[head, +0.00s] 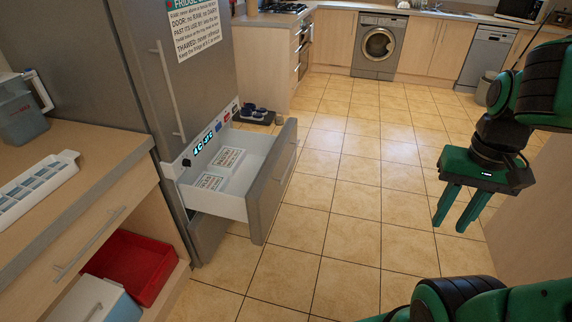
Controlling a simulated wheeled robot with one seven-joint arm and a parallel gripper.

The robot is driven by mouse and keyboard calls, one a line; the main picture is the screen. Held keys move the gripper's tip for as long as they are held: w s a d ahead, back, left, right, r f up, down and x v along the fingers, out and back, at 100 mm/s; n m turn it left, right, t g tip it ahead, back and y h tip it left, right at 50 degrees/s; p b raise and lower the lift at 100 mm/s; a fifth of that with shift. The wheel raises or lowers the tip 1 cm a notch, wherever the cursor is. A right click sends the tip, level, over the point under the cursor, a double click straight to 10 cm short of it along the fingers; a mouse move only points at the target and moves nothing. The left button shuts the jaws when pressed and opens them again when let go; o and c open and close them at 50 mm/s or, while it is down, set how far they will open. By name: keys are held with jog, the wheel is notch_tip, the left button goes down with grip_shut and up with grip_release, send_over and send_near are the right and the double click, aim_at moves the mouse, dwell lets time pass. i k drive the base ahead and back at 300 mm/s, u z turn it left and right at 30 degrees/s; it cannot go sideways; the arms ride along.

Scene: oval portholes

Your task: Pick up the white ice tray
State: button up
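The white ice tray (34,187) lies on the wooden counter (88,159) at the left edge of the head view, its left end cut off by the frame. It has a row of small compartments, whose contents I cannot make out. My gripper (455,222) hangs in the air at the right of the view, far from the tray and over the tiled floor. Its two green fingers are apart with nothing visible between them.
An open fridge drawer (274,183) juts into the room beside the counter. A jug (22,108) stands behind the tray. A red bin (136,266) and a cool box (95,302) sit below the counter. The tiled floor (340,200) is clear in the middle.

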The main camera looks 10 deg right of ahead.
aim_at(24, 192)
jog(key=z, duration=0.1)
jog(key=i, duration=0.25)
jog(key=u, duration=1.5)
jog(key=k, duration=0.4)
jog(key=u, duration=0.25)
jog(key=i, duration=0.5)
jog(key=z, duration=0.15)
